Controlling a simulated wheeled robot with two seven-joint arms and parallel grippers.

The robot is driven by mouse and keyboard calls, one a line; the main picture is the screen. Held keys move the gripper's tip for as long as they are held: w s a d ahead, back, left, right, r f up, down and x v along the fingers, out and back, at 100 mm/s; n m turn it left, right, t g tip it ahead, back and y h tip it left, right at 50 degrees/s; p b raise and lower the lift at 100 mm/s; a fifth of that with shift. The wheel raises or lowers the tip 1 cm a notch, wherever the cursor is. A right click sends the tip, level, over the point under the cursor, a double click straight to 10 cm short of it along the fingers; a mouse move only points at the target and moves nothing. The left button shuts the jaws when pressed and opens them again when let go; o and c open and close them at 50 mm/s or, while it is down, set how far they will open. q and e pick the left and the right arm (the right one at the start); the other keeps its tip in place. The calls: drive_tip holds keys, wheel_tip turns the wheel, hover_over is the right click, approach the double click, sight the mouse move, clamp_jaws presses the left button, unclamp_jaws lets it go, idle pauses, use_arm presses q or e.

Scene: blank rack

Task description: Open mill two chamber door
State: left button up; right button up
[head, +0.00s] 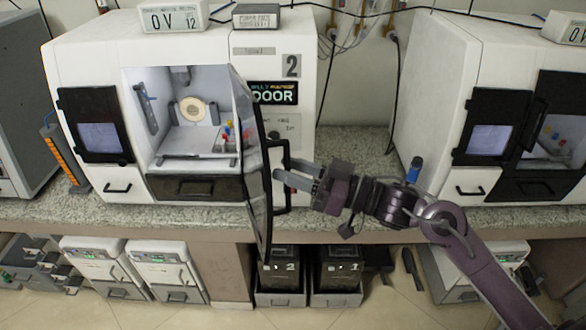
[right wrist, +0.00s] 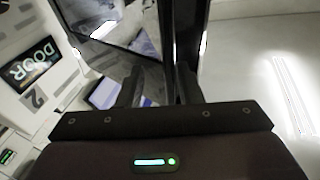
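The mill marked 2 (head: 284,123) stands on the counter. Its chamber door (head: 252,150), a dark-framed clear panel, stands swung out toward me, and the chamber (head: 195,115) is exposed. The door's black handle (head: 286,205) is on its outer side. My right gripper (head: 281,181) is at the handle, reaching in from the right. Its fingers are apart. In the right wrist view the fingers (right wrist: 160,88) show with a gap, and the dark door frame (right wrist: 168,45) runs between them, near the right finger. Contact with the handle is unclear. My left gripper is not in view.
Inside the chamber are a round pale disc (head: 193,110) and small coloured items. Another machine (head: 480,90) stands to the right, with bare counter (head: 350,160) between. Boxes (head: 172,16) sit on top of mill 2, and cables hang behind. Bins (head: 280,275) stand below the counter.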

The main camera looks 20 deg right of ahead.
drive_tip(key=b+v, duration=0.3)
drive_tip(key=v, duration=0.4)
drive_tip(key=shift+s+d, duration=0.2)
drive_tip(key=shift+d, duration=0.1)
drive_tip(key=shift+f, duration=0.1)
drive_tip(key=shift+f, duration=0.1)
